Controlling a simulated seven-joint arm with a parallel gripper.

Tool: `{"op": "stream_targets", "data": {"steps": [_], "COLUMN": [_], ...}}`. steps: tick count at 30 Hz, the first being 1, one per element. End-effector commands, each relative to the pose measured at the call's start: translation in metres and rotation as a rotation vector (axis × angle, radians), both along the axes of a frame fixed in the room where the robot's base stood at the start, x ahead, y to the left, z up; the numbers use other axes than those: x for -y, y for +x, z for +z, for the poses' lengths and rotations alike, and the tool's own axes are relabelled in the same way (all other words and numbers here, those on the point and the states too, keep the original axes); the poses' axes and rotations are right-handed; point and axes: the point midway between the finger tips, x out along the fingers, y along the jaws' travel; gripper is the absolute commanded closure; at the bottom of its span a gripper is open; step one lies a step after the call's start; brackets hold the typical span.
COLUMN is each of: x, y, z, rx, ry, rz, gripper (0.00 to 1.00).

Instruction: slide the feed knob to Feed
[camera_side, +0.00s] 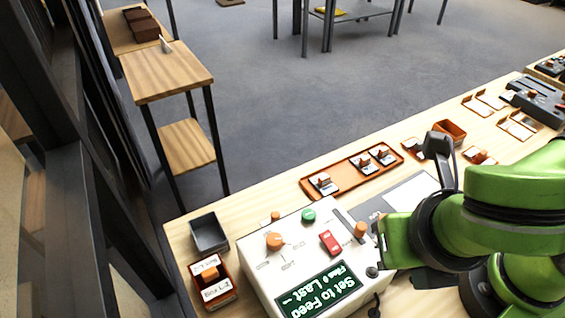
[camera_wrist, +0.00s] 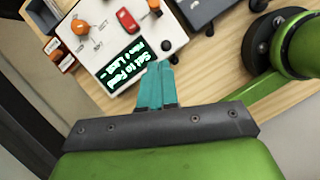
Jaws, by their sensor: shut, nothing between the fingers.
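The white control box (camera_side: 300,250) has an orange slider knob (camera_side: 360,229) at one end of a dark slot; I take this as the feed knob. It also shows at the top of the wrist view (camera_wrist: 154,5). The knob's labels are too small to read. A larger orange round knob (camera_side: 274,240) sits elsewhere on the panel. The screen (camera_wrist: 128,66) reads "Set to Feed". My gripper (camera_wrist: 160,68) is shut and empty, its teal fingers beside the screen's edge in the wrist view, apart from the slider knob. The fingers are not clear in the side view.
A red switch (camera_side: 330,242), a green button (camera_side: 308,215) and a black knob (camera_side: 372,271) share the panel. A dark open bin (camera_side: 209,233) and an orange tray (camera_side: 350,172) with stamp-like pieces stand around it. Bare wood shows near my fingers.

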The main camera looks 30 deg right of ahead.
Motion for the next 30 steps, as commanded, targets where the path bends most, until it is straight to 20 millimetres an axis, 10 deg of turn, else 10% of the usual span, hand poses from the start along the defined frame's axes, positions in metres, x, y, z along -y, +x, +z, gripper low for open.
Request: {"op": "stream_targets", "data": {"steps": [12,30], "x": [0.016,0.033], "y": [0.028,0.064], "z": [-0.081,-0.079], "rx": [-0.005,-0.001], "ry": [-0.005,0.001], "rz": [-0.002,-0.001], "gripper": [1.0,1.0]}}
